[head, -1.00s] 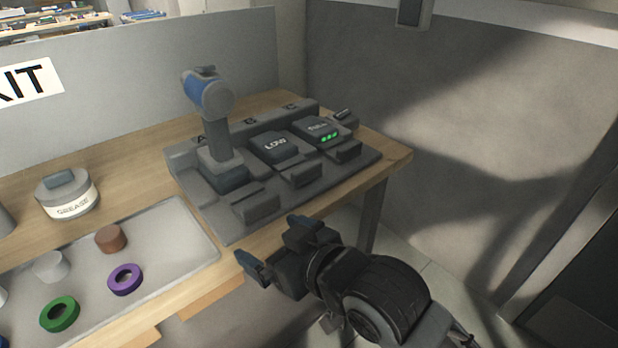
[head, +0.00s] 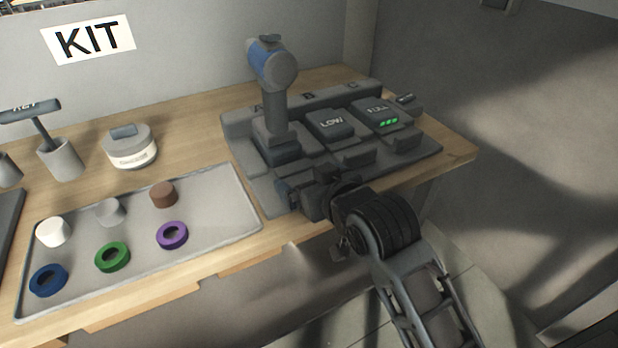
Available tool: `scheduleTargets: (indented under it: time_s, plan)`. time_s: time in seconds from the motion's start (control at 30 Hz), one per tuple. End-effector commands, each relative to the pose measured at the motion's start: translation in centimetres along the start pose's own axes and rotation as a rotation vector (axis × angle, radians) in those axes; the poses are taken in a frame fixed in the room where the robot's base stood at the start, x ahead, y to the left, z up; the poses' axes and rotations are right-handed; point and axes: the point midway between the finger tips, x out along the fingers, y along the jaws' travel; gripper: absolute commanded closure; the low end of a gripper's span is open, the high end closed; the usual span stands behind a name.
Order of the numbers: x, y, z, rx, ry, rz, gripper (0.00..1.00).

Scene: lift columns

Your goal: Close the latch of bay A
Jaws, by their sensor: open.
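The dock (head: 262,172) has bays marked A, B and C. A blue and grey drill (head: 273,68) stands upright in bay A, the leftmost, its foot on a dark battery block (head: 280,152). My gripper (head: 302,185) is open at the front of bay A, its fingers spread left and right. The latch of bay A is mostly hidden behind my gripper, so I cannot tell its position or whether I touch it. Bay B holds a battery marked LOW (head: 330,123), and bay C one marked FULL (head: 377,113) with green lights. Their latches show in front, B's (head: 356,158) and C's (head: 404,143).
A grey tray (head: 215,218) with several coloured rings and caps lies left of the dock. A grease tub (head: 131,148) and a T-handled tool in a cup (head: 60,158) stand behind it. The bench's right edge is just past the dock.

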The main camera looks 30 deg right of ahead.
Motion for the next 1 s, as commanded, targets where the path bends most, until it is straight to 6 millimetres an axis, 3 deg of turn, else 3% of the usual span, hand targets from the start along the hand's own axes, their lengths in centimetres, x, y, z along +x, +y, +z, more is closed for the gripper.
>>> scheduleTargets:
  time_s: [0.23, 0.9, 1.0]
  plan:
    - [0.03, 0.0, 0.01, 0.0, 0.0, 0.0, 0.02]
    - [0.01, -0.01, 0.04, 0.0, 0.0, 0.0, 0.65]
    - [0.22, 0.0, -0.1, 0.001, 0.0, 0.0, 0.65]
